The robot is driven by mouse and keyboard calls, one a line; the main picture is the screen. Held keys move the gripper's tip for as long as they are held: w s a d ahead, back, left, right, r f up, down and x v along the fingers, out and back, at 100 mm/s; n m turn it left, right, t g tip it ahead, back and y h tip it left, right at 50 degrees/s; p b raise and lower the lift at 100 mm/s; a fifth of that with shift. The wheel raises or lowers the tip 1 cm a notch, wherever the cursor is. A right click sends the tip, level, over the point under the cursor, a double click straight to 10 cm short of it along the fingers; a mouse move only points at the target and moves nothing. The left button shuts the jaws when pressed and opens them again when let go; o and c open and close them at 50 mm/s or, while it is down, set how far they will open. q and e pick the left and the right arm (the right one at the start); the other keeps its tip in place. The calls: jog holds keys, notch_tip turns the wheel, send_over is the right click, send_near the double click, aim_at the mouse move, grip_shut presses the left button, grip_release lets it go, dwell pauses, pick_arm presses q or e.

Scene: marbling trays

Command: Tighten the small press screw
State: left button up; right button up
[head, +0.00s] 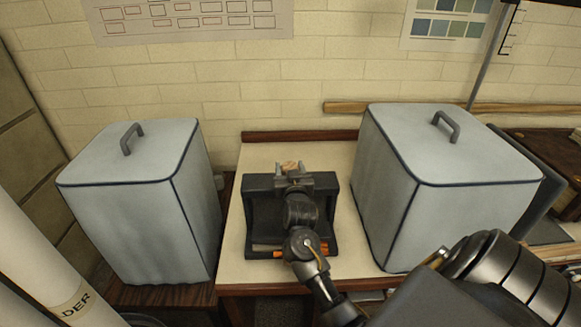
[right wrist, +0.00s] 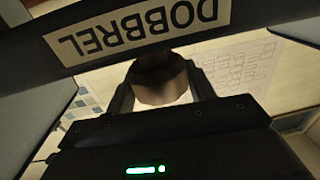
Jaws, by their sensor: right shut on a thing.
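The small press (head: 259,215) is a dark frame standing on the pale-topped table between two covered boxes. My right gripper (head: 292,176) reaches over the press from the front, at its top bar. It is shut on the brown press screw (head: 290,166), and only a little of the screw shows past the gripper in the head view. In the right wrist view the brown round screw (right wrist: 160,78) sits between the two dark fingers of the right gripper (right wrist: 163,94). A dark bar with a DOBBREL label (right wrist: 138,26) crosses close by. My left gripper is not in view.
A grey-blue covered box (head: 140,215) with a handle stands left of the press. A similar box (head: 440,180) stands close on the right. Orange-edged material (head: 266,247) shows low in the press. Bare table (head: 262,155) lies behind the press.

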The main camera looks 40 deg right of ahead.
jog(key=o, duration=1)
jog(key=b+v, duration=0.2)
jog(key=v, duration=0.9)
jog(key=shift+d, duration=0.1)
